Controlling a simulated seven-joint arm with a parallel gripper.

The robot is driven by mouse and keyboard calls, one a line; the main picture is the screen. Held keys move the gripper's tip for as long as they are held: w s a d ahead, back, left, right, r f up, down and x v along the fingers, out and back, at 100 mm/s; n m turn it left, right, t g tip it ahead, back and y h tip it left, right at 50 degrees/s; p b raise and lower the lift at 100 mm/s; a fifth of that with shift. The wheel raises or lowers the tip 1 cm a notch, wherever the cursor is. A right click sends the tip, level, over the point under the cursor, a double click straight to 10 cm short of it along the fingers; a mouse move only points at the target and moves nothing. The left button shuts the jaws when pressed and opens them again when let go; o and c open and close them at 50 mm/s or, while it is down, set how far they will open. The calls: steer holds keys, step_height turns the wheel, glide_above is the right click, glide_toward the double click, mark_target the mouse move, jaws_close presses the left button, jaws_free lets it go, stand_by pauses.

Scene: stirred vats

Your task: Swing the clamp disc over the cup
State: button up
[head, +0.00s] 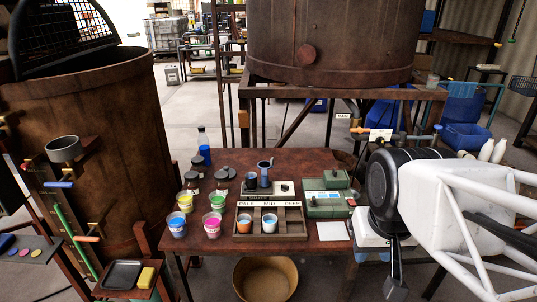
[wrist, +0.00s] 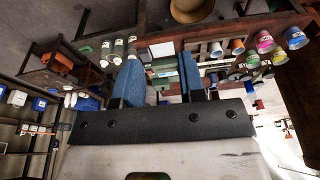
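Several cups of coloured liquid stand on the brown table: a yellow one (head: 185,202), a green one (head: 217,199), a pink one (head: 212,225) and a blue one (head: 177,224). An orange cup (head: 244,223) and a pale blue cup (head: 269,223) stand in a wooden rack (head: 257,237). Green devices (head: 324,206) sit right of the rack. I cannot tell which part is the clamp disc, or which cup is meant. My gripper (wrist: 158,63) shows two blue fingers spread apart with nothing held between them. It is at the right of the table, clear of the cups.
A large rusty vat (head: 100,150) stands left of the table (head: 290,158), another (head: 330,40) behind it. Dark-lidded jars (head: 222,180) and a blue-filled bottle (head: 203,148) stand at the table's left. A round tan tub (head: 265,280) is on the floor in front.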

steer(key=w+a+r+m, duration=0.1)
steer(key=w+r, duration=0.1)
steer(key=w, duration=0.7)
steer(key=w+a+r, duration=0.1)
steer(key=w+r, duration=0.2)
steer(key=w, duration=0.6)
steer(key=m+g, duration=0.2)
steer(key=g, duration=0.1)
glide_above(272, 159)
steer(key=f, duration=1.6)
steer(key=shift+s+f, duration=0.35)
steer(key=shift+w+a+f, duration=0.1)
steer(key=shift+w+f, duration=0.2)
steer(key=shift+f, duration=0.1)
steer(key=shift+f, duration=3.8)
